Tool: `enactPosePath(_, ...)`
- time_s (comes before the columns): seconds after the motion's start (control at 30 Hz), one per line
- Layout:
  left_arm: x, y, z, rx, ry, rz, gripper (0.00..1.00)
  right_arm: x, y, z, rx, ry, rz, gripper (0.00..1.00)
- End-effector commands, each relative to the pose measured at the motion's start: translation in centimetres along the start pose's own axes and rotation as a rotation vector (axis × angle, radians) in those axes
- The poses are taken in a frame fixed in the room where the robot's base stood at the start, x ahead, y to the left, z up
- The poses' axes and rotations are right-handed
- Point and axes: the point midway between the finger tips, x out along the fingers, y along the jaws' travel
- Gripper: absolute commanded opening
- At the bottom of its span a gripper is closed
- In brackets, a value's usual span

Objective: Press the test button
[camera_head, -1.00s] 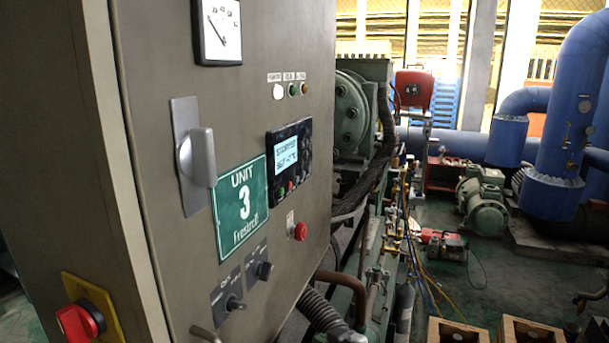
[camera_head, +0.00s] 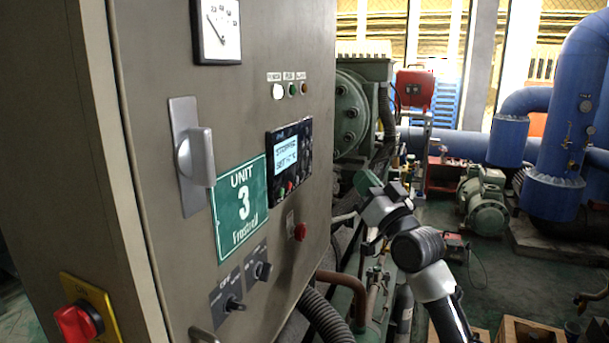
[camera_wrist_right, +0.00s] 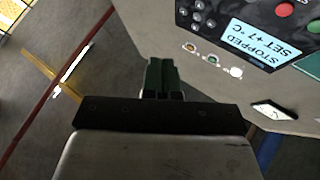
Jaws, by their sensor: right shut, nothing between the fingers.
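A grey control cabinet (camera_head: 240,110) fills the left of the head view. Its black controller (camera_head: 289,165) has a lit display reading "STOPPED" and small red and green buttons below; it also shows upside down in the right wrist view (camera_wrist_right: 242,42). A red round button (camera_head: 300,232) sits lower on the door. I cannot read which button is marked test. My right gripper (camera_head: 367,184) is right of the cabinet door, apart from it. Its green fingers (camera_wrist_right: 161,76) are shut and empty, beside the panel's edge in the wrist view. My left gripper is out of view.
A grey door handle (camera_head: 198,157), two black knobs (camera_head: 248,285) and a red rotary switch (camera_head: 79,321) stick out from the cabinet. Green machinery and hoses (camera_head: 325,318) stand behind and below it. Open floor (camera_head: 500,275) lies to the right.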

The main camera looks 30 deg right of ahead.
Motion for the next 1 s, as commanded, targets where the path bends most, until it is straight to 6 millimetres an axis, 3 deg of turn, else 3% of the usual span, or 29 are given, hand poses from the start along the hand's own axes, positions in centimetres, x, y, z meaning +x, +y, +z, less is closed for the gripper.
enactPosePath(0.43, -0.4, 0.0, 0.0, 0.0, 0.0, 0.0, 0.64, 0.6, -0.4, 0.4, 0.002, -0.003, 0.002, 0.0)
enactPosePath(1.0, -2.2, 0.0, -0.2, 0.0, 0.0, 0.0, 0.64, 5.5, -4.0, 4.0, 0.001, -0.003, 0.001, 0.0)
